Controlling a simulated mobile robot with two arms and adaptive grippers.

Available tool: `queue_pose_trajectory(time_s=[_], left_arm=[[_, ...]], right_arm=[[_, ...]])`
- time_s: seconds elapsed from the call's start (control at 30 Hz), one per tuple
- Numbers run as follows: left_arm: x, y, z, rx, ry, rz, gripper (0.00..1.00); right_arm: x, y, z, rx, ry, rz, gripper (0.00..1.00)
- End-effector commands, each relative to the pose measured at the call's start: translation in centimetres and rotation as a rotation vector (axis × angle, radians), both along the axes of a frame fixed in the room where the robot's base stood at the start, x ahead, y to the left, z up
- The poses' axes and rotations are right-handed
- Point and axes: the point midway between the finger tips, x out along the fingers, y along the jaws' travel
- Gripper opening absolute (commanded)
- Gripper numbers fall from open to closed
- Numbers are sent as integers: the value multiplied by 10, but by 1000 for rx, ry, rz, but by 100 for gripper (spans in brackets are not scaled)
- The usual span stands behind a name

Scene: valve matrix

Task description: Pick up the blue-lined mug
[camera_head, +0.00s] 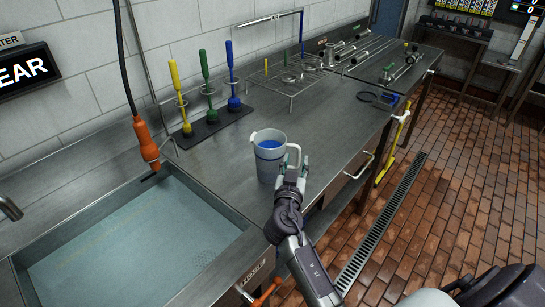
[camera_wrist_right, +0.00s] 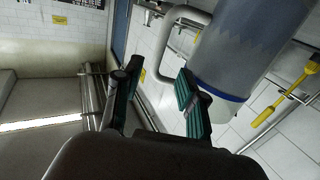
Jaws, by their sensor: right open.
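The mug (camera_head: 268,158) is a pale grey jug-like vessel with a blue inside and a white handle on its right side. It stands upright on the steel counter, right of the sink. My right gripper (camera_head: 291,169) is open at the handle side of the mug. In the right wrist view the mug (camera_wrist_right: 228,50) fills the upper right, with a blue line near its base and its handle (camera_wrist_right: 172,35) on the left. The open fingers of my right gripper (camera_wrist_right: 158,92) are just below the handle. I cannot tell whether they touch it. My left gripper is not in view.
A water-filled sink (camera_head: 130,240) lies left of the mug, with an orange-handled hose (camera_head: 146,143) above it. Yellow, green and blue brushes (camera_head: 207,88) stand in a rack behind. A wire rack (camera_head: 290,85) and metal parts lie farther back. The counter (camera_head: 335,130) right of the mug is clear.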

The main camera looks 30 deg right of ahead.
Motion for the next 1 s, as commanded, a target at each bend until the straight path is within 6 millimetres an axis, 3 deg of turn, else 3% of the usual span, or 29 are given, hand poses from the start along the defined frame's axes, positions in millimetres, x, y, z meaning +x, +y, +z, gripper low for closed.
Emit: queue_pose_trajectory(time_s=[0.17, 0.33, 0.6, 0.87, 1.0], left_arm=[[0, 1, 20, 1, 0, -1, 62], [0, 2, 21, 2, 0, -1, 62], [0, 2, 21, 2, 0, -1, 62], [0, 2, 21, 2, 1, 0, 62], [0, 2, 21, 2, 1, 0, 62]], right_arm=[[18, -20, 8, -5, 2, -1, 41], [33, -32, 3, -2, 2, -1, 41], [35, -34, 2, -1, 1, -1, 41], [35, -34, 2, 0, 1, -1, 0], [35, -34, 2, 0, 1, -1, 0]])
